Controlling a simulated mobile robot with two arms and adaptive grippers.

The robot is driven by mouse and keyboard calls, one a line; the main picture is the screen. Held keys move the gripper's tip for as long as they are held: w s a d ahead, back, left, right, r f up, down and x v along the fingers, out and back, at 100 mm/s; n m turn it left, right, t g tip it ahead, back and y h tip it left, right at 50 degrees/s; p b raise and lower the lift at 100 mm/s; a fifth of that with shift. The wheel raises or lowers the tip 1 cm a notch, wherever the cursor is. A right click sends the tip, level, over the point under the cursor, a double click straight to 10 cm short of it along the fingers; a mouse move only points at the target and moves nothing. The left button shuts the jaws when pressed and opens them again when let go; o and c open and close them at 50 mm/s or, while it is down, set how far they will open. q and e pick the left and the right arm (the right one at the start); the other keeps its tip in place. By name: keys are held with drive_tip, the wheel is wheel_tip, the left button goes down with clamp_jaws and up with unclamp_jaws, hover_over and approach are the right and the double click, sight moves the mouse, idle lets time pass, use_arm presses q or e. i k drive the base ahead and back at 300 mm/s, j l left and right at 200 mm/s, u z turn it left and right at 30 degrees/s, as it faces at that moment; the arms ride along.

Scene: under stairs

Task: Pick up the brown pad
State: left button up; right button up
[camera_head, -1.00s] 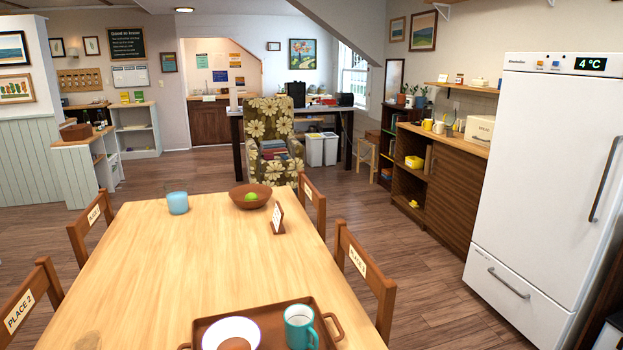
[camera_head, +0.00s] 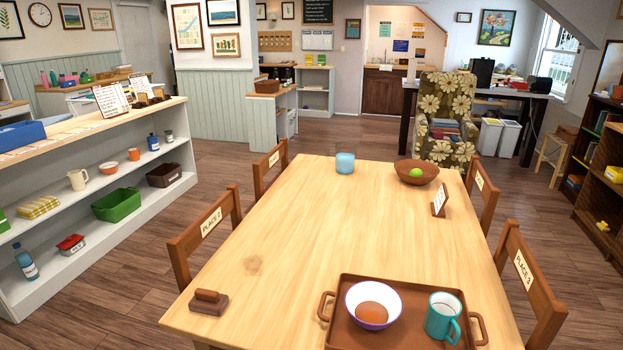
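A small brown block with a raised grip on top (camera_head: 208,301), which looks like the brown pad, lies on the near left corner of the wooden dining table (camera_head: 300,230). It sits flat, close to the table edge, with bare wood to its right. Neither of my grippers is in view.
A brown tray (camera_head: 390,338) on the table's near edge holds a bowl (camera_head: 358,292) with a brown round thing and a teal mug (camera_head: 443,317). Chairs line both table sides, one (camera_head: 205,232) just beyond the block. A white shelf unit (camera_head: 165,195) stands left, with open floor between.

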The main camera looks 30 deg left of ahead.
sight(204, 301)
drive_tip(key=u, duration=1.7)
drive_tip(key=i+u, duration=0.3)
drive_tip(key=i+l+u, duration=0.25)
drive_tip(key=k+j, duration=0.05)
drive_tip(key=j, duration=0.05)
